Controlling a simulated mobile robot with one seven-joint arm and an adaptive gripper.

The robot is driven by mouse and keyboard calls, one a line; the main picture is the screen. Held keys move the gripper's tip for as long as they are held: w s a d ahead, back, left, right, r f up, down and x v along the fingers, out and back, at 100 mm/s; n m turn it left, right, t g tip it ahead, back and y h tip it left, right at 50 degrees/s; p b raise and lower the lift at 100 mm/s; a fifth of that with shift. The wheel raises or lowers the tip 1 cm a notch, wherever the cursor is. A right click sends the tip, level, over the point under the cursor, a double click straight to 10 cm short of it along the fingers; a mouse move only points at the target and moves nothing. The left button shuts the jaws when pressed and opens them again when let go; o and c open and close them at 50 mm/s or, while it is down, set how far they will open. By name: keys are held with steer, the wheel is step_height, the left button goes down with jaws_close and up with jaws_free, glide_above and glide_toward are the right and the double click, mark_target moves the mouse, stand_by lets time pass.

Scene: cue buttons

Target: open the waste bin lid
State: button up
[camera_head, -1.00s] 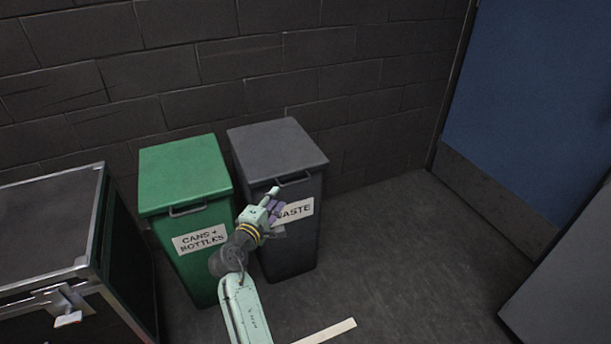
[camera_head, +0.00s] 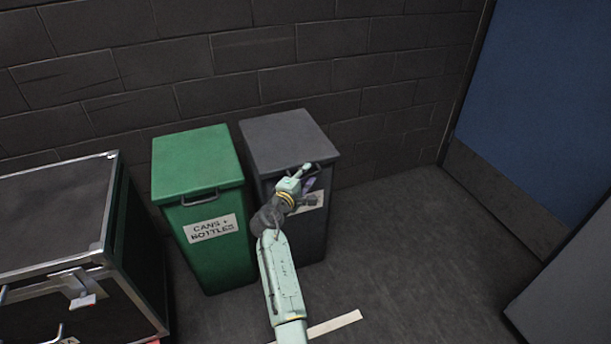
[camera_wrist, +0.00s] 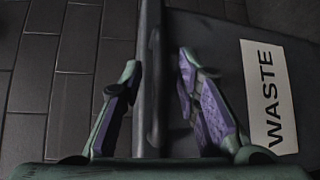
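The waste bin (camera_head: 310,225) is dark grey and stands upright, with its flat grey lid (camera_head: 285,138) closed. My gripper (camera_head: 306,172) is at the front edge of this lid, by the handle, and partly covers the bin's label. In the wrist view my gripper (camera_wrist: 158,60) is open, with one purple-padded finger on each side of a dark bar, which looks like the lid's handle (camera_wrist: 153,95). I cannot tell whether either finger touches it. The white WASTE label (camera_wrist: 268,97) shows to the right of the fingers.
A green cans and bottles bin (camera_head: 215,245) stands close on the left. A black case (camera_head: 60,210) with metal edges is further left. A brick wall (camera_head: 200,55) is behind. The floor (camera_head: 410,240) to the right is clear up to a blue door (camera_head: 540,100).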

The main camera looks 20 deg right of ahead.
steer(key=shift+c, duration=0.2)
jaws_close()
stand_by(0.6)
